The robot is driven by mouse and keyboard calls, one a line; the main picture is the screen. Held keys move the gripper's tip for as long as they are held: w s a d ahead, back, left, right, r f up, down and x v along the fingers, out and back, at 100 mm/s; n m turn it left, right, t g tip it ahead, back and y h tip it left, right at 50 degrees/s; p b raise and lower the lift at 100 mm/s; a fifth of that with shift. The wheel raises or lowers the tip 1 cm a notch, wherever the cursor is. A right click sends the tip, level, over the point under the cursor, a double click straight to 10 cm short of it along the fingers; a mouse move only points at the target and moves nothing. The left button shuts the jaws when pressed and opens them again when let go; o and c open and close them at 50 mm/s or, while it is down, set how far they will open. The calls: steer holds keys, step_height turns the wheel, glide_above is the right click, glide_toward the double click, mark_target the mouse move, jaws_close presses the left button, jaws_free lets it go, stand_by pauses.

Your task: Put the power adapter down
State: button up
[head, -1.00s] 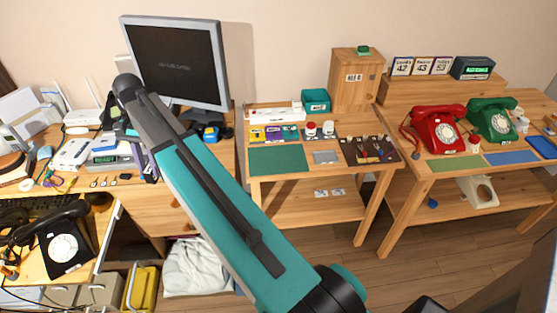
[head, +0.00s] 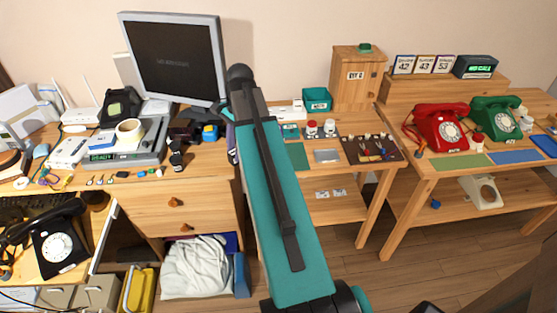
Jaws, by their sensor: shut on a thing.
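My teal arm (head: 270,200) rises from the lower right to its dark elbow (head: 240,75), in front of the right end of the desk. Only a narrow dark and purplish piece (head: 232,145) shows along the arm's left edge, probably part of my wrist. My gripper's fingers are hidden behind the arm. I cannot make out the power adapter in this view; whether it is behind the arm cannot be told.
A monitor (head: 175,60) stands on the crowded wooden desk (head: 210,170), with a grey device (head: 125,150) and small dark items at its front. Right of my arm are a small table with a dark tool mat (head: 373,149) and a bench with red (head: 440,125) and green (head: 495,118) phones.

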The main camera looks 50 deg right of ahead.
steer(key=s+d+f+m+b, duration=0.1)
steer(key=s+d+f+m, duration=0.1)
steer(key=s+d, duration=0.5)
steer(key=s+d+f+m+t+b, duration=0.1)
steer(key=s+d+f+m, duration=0.1)
steer(key=s+d+m, duration=0.3)
steer(key=s+d, duration=0.3)
steer(key=s, duration=0.2)
steer(key=shift+d+h+b, duration=0.3)
steer(key=shift+b, duration=0.05)
steer(key=w+d+p, duration=0.1)
steer(key=w, duration=0.6)
steer(key=w+d+f+p, duration=0.1)
steer(key=w+d, duration=0.1)
steer(key=w, duration=0.6)
steer(key=shift+w+d+f+p, duration=0.25)
steer(key=shift+f+p, duration=0.05)
steer(key=shift+p, duration=0.05)
steer(key=shift+f, duration=0.1)
steer(key=shift+f+p, duration=0.5)
steer(key=shift+f, duration=1.15)
steer(key=shift+f, duration=0.15)
